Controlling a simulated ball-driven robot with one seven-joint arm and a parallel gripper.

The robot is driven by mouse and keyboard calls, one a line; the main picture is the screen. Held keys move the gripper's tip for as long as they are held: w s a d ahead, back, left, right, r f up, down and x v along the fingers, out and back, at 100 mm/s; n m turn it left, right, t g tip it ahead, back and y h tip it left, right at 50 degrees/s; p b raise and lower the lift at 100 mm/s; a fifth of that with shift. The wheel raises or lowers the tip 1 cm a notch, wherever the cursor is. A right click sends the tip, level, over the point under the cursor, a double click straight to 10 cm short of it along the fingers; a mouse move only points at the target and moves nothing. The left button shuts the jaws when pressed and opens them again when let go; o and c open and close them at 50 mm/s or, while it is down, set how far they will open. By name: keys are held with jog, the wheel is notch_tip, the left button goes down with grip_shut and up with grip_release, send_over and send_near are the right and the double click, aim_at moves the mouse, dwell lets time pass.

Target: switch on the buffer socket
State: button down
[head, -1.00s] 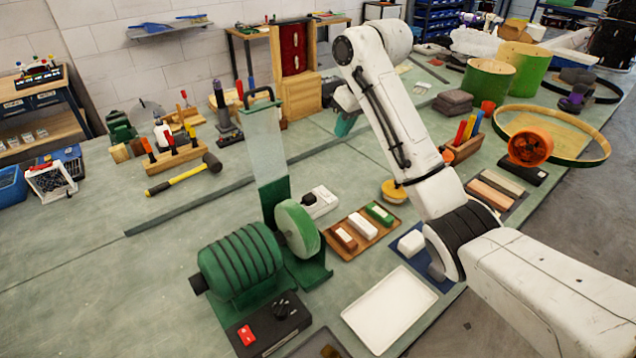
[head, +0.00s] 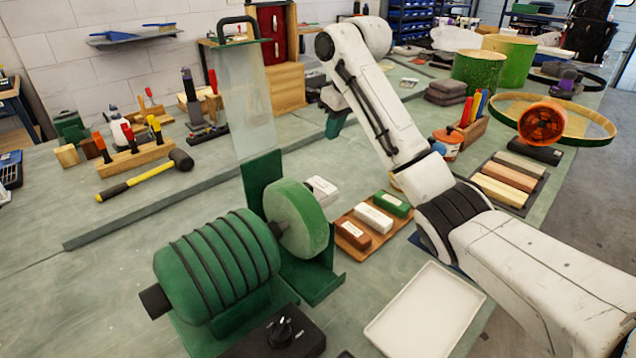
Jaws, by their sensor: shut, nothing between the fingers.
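The buffer is the green ribbed motor (head: 217,265) with a pale green wheel (head: 296,218) on its shaft. A small white box (head: 322,190), which looks like the socket, lies on the bench just behind the wheel. The wheel and its guard hide part of it, and I cannot make out its switch position. A black box with a rotary knob (head: 284,331) stands in front of the motor, cut by the bottom edge. My arm rises at the right and bends at the top behind the bench items.
A clear shield (head: 246,105) stands upright behind the wheel. A wooden tray (head: 353,233) with several bars lies right of it, and a white tray (head: 425,312) lies nearer. A mallet (head: 145,178) lies at the left. The bench between mallet and motor is clear.

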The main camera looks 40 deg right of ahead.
aim_at(319, 180)
jog(key=shift+w+f, duration=0.1)
jog(key=shift+f, duration=0.2)
jog(key=x, duration=1.3)
jog(key=shift+s+f, duration=0.25)
jog(key=shift+s, duration=0.05)
jog(key=shift+f+b, duration=0.2)
jog(key=shift+b, duration=0.1)
jog(key=shift+w, duration=0.1)
jog(key=shift+f+p, duration=0.2)
jog(key=shift+p, duration=0.35)
jog(key=shift+f, duration=0.2)
